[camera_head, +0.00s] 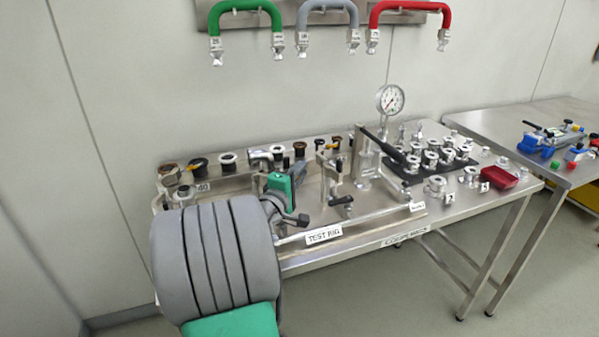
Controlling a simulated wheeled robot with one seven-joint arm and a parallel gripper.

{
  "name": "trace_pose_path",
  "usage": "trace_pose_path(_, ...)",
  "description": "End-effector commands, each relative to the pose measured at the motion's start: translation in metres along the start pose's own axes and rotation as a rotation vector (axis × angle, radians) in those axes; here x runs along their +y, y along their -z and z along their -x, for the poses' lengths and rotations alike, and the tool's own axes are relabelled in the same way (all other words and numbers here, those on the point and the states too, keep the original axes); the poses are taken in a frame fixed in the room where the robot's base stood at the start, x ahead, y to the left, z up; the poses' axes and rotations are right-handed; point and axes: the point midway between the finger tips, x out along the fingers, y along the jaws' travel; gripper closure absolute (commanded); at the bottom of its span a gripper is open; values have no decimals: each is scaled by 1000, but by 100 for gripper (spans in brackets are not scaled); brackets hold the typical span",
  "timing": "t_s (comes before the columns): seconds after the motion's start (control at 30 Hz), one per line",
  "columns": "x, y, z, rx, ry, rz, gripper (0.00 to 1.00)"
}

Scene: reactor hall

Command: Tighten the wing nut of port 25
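A long steel test rig (375,218) with a "TEST RIG" label stands on a metal table. A row of ports runs along its back edge, with dark, white and rusty brown fittings (171,175) on them. One port label reads 40 (203,187). I cannot read a label for port 25, and its wing nut cannot be picked out. My gripper (297,217) is small in view at the left part of the rig, partly hidden behind my large grey and green arm. I cannot see its fingertips clearly or what lies between them.
A pressure gauge (390,99) stands at the rig's back. A black mat (412,178) with several couplings and a red tray (499,177) are to the right. Green (246,8), grey and red hoses hang on the wall. A second table (480,122) stands at right.

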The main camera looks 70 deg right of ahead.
Motion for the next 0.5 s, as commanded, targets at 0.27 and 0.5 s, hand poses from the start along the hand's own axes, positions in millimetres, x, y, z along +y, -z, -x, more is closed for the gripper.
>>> trace_pose_path(0.27,0,0,0,0,0,0,100)
trace_pose_path(0.5,0,0,0,0,0,0,100)
